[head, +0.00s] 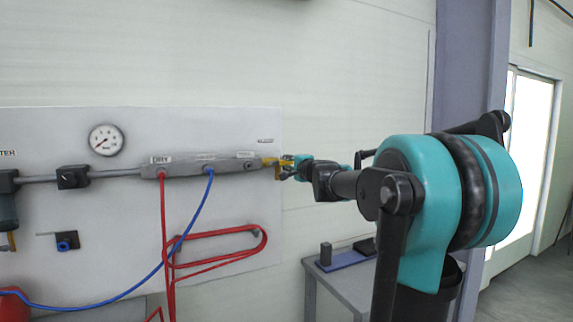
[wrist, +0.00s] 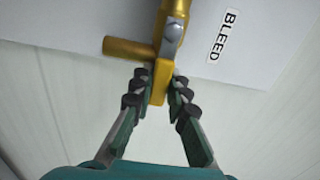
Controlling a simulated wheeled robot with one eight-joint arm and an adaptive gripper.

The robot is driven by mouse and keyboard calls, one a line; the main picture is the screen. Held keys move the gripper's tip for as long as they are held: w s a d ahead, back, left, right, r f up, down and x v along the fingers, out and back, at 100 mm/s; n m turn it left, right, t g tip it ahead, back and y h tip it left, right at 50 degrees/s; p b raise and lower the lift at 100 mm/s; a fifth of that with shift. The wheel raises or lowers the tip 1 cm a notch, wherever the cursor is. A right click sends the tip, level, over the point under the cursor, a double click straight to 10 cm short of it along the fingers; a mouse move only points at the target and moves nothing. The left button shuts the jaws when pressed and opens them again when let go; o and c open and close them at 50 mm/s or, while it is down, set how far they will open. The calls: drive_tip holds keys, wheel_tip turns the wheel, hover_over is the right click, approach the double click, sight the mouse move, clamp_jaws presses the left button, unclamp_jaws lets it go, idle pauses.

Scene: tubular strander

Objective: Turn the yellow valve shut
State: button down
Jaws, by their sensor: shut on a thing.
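The yellow valve (head: 270,162) sits at the right end of the grey manifold bar (head: 205,165) on the wall panel. In the wrist view the yellow valve (wrist: 172,40) shows a flat yellow handle (wrist: 158,92) hanging between my fingers, and a brass stub (wrist: 128,48) pointing left. My gripper (wrist: 158,84) is shut on the handle, with a finger on each side of it. In the head view my gripper (head: 287,168) is at the valve, and it partly hides the handle.
A "BLEED" label (wrist: 223,36) is beside the valve. Red and blue hoses (head: 210,185) hang from the manifold. A pressure gauge (head: 106,140) is on the panel (head: 90,210). A grey table (head: 345,285) with a blue tray stands below right.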

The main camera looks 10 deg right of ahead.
sight(273, 161)
idle(0.3)
drive_tip(key=r+n, duration=0.1)
drive_tip(key=n, duration=0.1)
drive_tip(key=r+n, duration=0.1)
drive_tip(key=n, duration=0.1)
drive_tip(key=shift+a+n, duration=0.2)
drive_tip(key=shift+n, duration=0.1)
drive_tip(key=n, duration=0.1)
drive_tip(key=r+n, duration=0.1)
drive_tip(key=n, duration=0.1)
drive_tip(key=a+n, duration=0.1)
drive_tip(key=shift+s+a+r+n, duration=0.1)
drive_tip(key=shift+s+r+n, duration=0.15)
drive_tip(key=shift+r+n, duration=0.1)
drive_tip(key=n, duration=0.1)
drive_tip(key=a+n, duration=0.1)
drive_tip(key=n, duration=0.1)
drive_tip(key=r+n, duration=0.1)
drive_tip(key=shift+s+a, duration=0.3)
drive_tip(key=shift+s+a+r+n, duration=0.15)
drive_tip(key=shift+a+n, duration=0.35)
drive_tip(key=shift+n, duration=0.7)
drive_tip(key=shift+s+a+r+n, duration=0.15)
drive_tip(key=shift+a+n, duration=0.3)
drive_tip(key=shift+n, duration=0.7)
drive_tip(key=shift+f, duration=0.1)
drive_tip(key=c, duration=1.5)
unclamp_jaws()
drive_tip(key=shift+o, duration=0.2)
drive_tip(key=shift+s, duration=0.1)
